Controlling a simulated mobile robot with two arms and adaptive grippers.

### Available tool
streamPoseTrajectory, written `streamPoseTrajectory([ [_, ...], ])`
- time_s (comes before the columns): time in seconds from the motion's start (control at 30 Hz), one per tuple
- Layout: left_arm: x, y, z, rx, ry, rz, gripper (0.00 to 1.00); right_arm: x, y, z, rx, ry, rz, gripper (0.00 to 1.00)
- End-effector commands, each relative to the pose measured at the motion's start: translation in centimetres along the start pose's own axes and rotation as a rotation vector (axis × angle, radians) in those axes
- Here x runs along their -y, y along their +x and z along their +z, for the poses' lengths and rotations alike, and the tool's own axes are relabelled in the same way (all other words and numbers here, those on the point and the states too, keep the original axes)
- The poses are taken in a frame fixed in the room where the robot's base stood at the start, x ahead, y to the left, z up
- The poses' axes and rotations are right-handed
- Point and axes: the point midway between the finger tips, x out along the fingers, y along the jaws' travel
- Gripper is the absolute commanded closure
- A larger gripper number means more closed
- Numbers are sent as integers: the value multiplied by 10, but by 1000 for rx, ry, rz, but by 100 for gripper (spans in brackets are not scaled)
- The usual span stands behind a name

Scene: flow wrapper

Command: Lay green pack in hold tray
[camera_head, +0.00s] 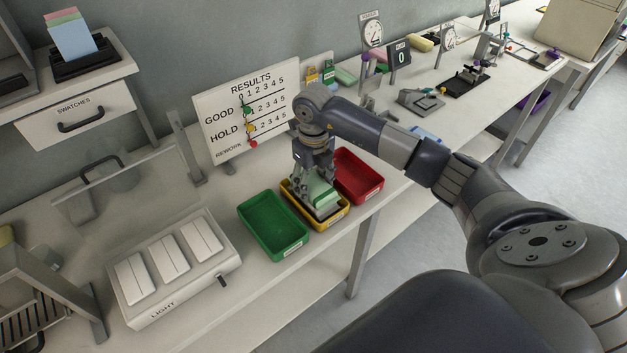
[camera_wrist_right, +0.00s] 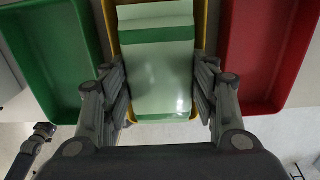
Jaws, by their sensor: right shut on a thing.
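The green pack (camera_head: 322,197) is pale green with a darker green band. It is in the yellow tray (camera_head: 336,222), between the green and red trays. My right gripper (camera_head: 316,190) points down over the yellow tray and is shut on the pack. In the right wrist view the pack (camera_wrist_right: 158,75) lies between the two fingers (camera_wrist_right: 160,95), inside the yellow rim (camera_wrist_right: 200,25). Whether the pack rests on the tray floor I cannot tell. My left gripper is not in view.
A green tray (camera_head: 272,250) stands left of the yellow tray and a red tray (camera_head: 372,187) stands right. A results board (camera_head: 245,105) stands behind them. A light box (camera_head: 150,305) with several pale panels is at left. The bench's front edge is close to the trays.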

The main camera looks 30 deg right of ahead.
Motion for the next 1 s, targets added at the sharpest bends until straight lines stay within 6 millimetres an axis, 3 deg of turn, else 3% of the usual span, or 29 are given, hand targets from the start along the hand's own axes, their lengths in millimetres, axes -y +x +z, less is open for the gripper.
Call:
streamPoseTrajectory([
  [0.27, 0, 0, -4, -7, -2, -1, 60, 0, 1, 0, 1, 0, 0, 69],
  [0.3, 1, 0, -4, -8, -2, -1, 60, 0, 1, 0, 1, 0, 0, 39],
  [0.4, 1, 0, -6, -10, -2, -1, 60, 0, 1, 0, 1, 0, 0, 22],
  [0.77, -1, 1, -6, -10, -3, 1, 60, 0, 0, 0, 1, 0, 0, 22],
  [1.0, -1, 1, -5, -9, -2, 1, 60, 0, -34, 2, 6, 0, -1, 22],
])
